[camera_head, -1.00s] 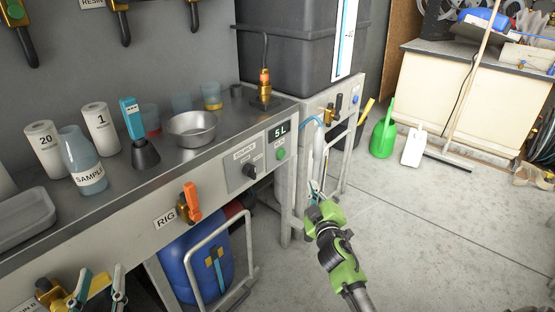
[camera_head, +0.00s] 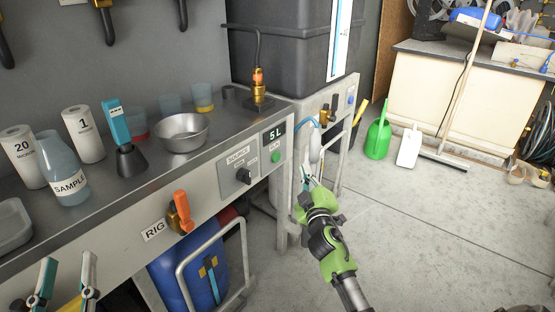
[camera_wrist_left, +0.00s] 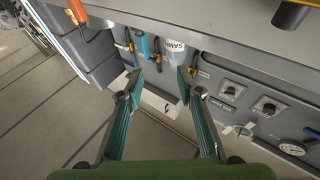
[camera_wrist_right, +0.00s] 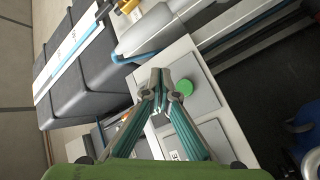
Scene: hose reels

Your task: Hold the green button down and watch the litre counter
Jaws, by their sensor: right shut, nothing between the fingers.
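The green button (camera_head: 276,157) is on the grey front panel of the steel bench, right of the SOURCE knob (camera_head: 243,176). The litre counter (camera_head: 274,133) above it reads 5 L. My right gripper (camera_head: 307,182) is shut and empty, in front of the panel and right of and below the button. In the right wrist view the closed fingertips (camera_wrist_right: 161,76) appear just left of the green button (camera_wrist_right: 184,88); I see a gap in the picture and no contact. My left gripper (camera_head: 67,266) is open and empty before the bench's left part, its spread fingers clear in the left wrist view (camera_wrist_left: 158,84).
An orange RIG valve handle (camera_head: 182,210) sticks out of the bench front. A blue drum (camera_head: 190,275) in a metal frame stands below. A metal bowl (camera_head: 182,132), a SAMPLE bottle (camera_head: 66,180) and cups stand on top.

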